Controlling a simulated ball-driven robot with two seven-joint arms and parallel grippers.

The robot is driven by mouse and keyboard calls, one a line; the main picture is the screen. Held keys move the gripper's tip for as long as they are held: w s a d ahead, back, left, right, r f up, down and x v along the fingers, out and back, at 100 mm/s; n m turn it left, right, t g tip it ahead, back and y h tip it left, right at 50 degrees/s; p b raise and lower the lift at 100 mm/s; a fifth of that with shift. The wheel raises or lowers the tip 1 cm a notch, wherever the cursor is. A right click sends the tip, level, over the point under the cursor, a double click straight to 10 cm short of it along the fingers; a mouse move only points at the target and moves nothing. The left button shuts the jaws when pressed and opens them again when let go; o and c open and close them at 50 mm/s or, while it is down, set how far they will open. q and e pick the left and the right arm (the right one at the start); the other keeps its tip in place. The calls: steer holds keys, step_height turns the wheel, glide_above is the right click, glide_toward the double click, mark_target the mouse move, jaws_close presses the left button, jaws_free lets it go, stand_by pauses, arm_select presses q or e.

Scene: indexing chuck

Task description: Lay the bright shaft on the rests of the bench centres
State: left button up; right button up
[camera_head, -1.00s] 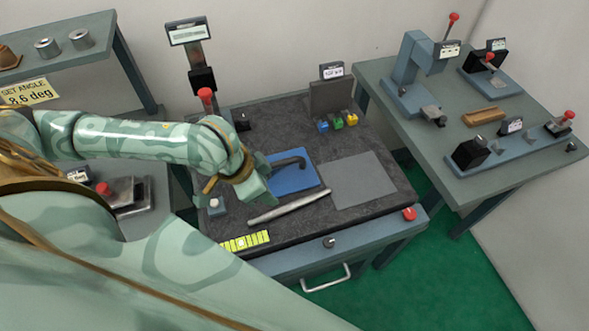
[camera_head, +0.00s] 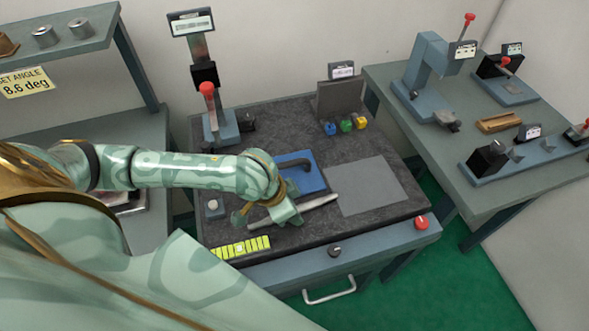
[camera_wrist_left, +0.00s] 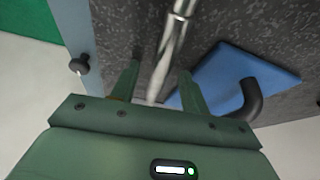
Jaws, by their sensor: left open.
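The bright shaft (camera_head: 317,203) lies on the dark mat of the middle bench, its left part hidden by my left gripper (camera_head: 284,214). In the left wrist view, the shaft (camera_wrist_left: 172,45) runs between the two open fingers of my left gripper (camera_wrist_left: 160,68); I cannot tell whether either touches it. The bench centres (camera_head: 517,160) stand on the right table, with a black block at the left end, small grey rests along the blue base and a red-knobbed end at the right. The rests look empty. My right gripper is not in view.
A blue pad (camera_head: 309,179) with a dark bent tool lies just behind the shaft. A grey plate (camera_head: 368,184) lies right of it. A yellow-green strip (camera_head: 241,247) is in front. A press (camera_head: 425,75) and a wooden tray (camera_head: 499,122) stand behind the bench centres.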

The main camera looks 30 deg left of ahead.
arm_select(q)
jaws_close()
steer(key=shift+r, duration=0.1)
